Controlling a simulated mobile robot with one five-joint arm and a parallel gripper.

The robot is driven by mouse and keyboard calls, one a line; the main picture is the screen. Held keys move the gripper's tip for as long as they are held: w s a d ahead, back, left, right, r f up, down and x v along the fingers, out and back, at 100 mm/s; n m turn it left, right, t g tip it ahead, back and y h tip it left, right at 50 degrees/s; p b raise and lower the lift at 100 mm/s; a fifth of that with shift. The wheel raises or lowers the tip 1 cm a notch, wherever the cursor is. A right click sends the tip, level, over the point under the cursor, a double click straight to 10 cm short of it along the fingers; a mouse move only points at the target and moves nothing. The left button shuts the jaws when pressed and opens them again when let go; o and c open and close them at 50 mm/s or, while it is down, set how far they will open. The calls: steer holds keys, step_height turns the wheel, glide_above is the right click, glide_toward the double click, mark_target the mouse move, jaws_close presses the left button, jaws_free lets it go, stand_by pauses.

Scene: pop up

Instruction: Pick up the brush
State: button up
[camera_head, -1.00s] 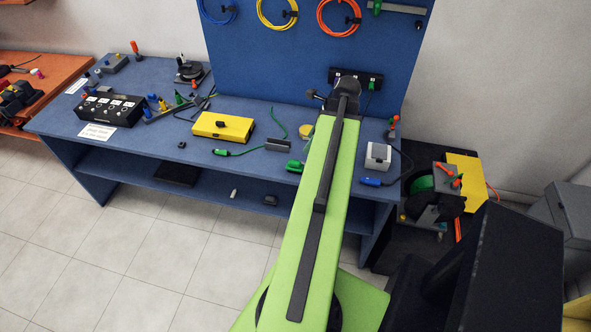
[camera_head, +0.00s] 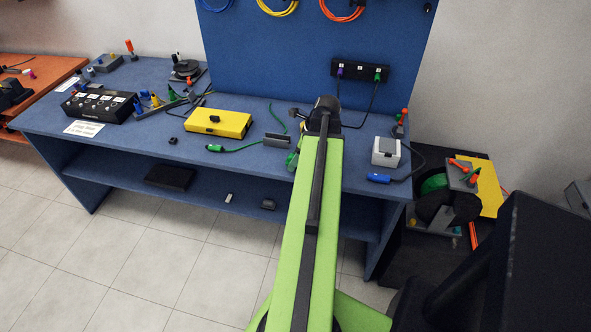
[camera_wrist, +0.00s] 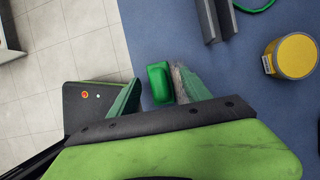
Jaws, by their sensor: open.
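A green object that looks like the brush (camera_wrist: 160,83) lies on the blue bench near its front edge. In the wrist view it shows between my fingers, nearer the right one. In the head view the brush (camera_head: 292,160) is partly hidden by my arm. My gripper (camera_wrist: 157,79) is open, with one finger on each side of the green object. I cannot tell whether the right finger touches it. In the head view my fingers are not clearly visible.
A dark grey slotted block (camera_wrist: 212,18) and a yellow cylinder (camera_wrist: 296,56) stand close by on the bench (camera_head: 200,172). A yellow box (camera_head: 219,123) with a green cable lies to the left. A grey-white box (camera_head: 386,152) stands to the right. Tiled floor lies beyond the front edge.

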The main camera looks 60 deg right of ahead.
mark_target(291, 155)
steer(key=shift+w+f, duration=0.15)
steer(key=shift+f, duration=0.2)
jaws_close()
steer(key=shift+r+p, duration=0.6)
steer(key=shift+p, duration=0.1)
step_height(291, 155, up, 4)
steer(key=p, duration=0.4)
steer(key=s+a+r+p, duration=0.1)
steer(key=s+r+p, duration=0.4)
steer(key=s, duration=0.6)
steer(key=shift+s+r+p, duration=0.35)
steer(key=shift+r+p, duration=0.05)
